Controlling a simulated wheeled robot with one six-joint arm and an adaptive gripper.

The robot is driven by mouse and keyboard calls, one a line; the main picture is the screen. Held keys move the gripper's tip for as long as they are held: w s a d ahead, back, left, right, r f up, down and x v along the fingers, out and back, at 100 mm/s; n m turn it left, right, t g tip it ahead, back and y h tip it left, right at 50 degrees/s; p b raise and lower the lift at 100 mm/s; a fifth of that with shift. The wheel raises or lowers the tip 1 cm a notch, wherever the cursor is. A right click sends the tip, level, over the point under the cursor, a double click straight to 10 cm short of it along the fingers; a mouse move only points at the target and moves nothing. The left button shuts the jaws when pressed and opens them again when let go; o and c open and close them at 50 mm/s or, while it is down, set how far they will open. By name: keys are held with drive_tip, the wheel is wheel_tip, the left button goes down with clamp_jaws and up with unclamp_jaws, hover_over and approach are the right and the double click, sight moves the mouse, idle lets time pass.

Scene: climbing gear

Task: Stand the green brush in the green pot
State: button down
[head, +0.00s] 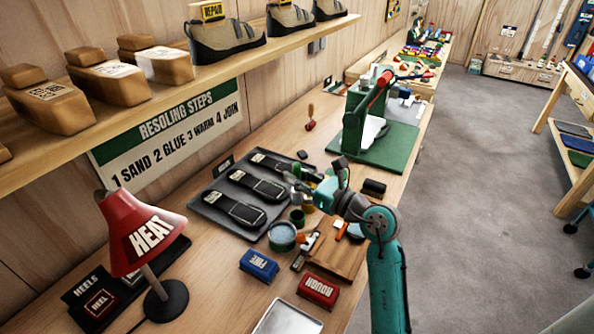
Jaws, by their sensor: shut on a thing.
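My gripper (294,187) is at the front right edge of the grey tray of soles, reaching in from the right. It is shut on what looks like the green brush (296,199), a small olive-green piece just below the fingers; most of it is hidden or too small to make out. A small dark green pot (297,217) stands on the bench just below it in the picture. I cannot tell whether the brush touches the pot or is above it. My wrist and forearm cover part of the area to the right.
A wider teal-green tin (282,240) stands close by. A blue FINE block (259,265), a red ROUGH block (318,290) and a brown board (340,258) with tools lie nearer. A grey tray (205,199) holds black soles. A red HEAT lamp (145,235) stands left, a green press (356,125) behind.

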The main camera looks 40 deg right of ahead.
sight(301, 199)
drive_tip(key=shift+f, duration=3.35)
drive_tip(key=c, duration=1)
unclamp_jaws()
drive_tip(key=shift+o, duration=0.2)
drive_tip(key=shift+s, duration=0.1)
drive_tip(key=v, duration=1.2)
